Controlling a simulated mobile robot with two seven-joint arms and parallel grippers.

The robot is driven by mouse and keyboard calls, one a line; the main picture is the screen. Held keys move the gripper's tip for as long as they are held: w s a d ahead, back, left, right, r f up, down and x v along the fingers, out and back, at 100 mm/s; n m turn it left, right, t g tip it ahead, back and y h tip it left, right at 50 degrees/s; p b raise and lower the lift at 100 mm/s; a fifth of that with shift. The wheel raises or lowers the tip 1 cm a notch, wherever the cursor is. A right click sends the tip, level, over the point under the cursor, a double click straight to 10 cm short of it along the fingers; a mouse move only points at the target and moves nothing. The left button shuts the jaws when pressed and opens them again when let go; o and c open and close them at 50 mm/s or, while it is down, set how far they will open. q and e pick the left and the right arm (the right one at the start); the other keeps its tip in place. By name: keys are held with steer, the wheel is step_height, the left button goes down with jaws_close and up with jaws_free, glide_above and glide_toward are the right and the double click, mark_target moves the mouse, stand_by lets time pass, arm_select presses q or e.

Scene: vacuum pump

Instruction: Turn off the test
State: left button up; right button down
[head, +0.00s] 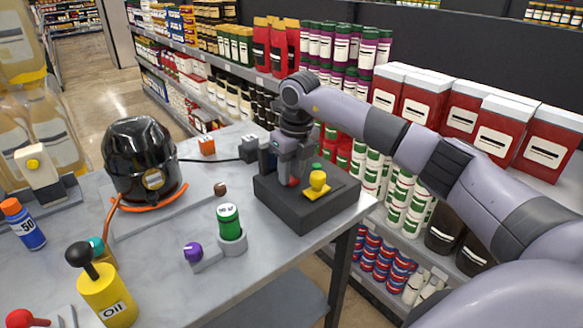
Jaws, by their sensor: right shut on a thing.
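My right gripper (291,178) comes down from above onto the black box (328,208) at the table's right end. It is shut on a small red part (293,182) on the box top, mostly hidden by the fingers. Just right of it on the box stands a yellow fitting with a green cap (317,180). A black pot-like unit (140,160) with an orange ring at its base stands on the left; a dark cable runs from it to a dark grey block (249,149) beside the box. My left gripper is not in view.
A green cylinder (229,222) in a grey holder and a purple knob (193,252) stand mid-table. A yellow oil can (105,295), a blue bottle (26,225) and a white device with a yellow button (38,172) are at left. Stocked shelves stand close behind the table.

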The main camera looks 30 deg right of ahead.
mark_target(294, 181)
steer(key=c, duration=0.8)
jaws_free()
steer(key=shift+c, duration=0.2)
steer(key=r, duration=0.4)
steer(key=s+r, duration=0.1)
steer(key=r, duration=0.2)
steer(key=shift+r+b, duration=0.1)
steer(key=shift+b, duration=0.2)
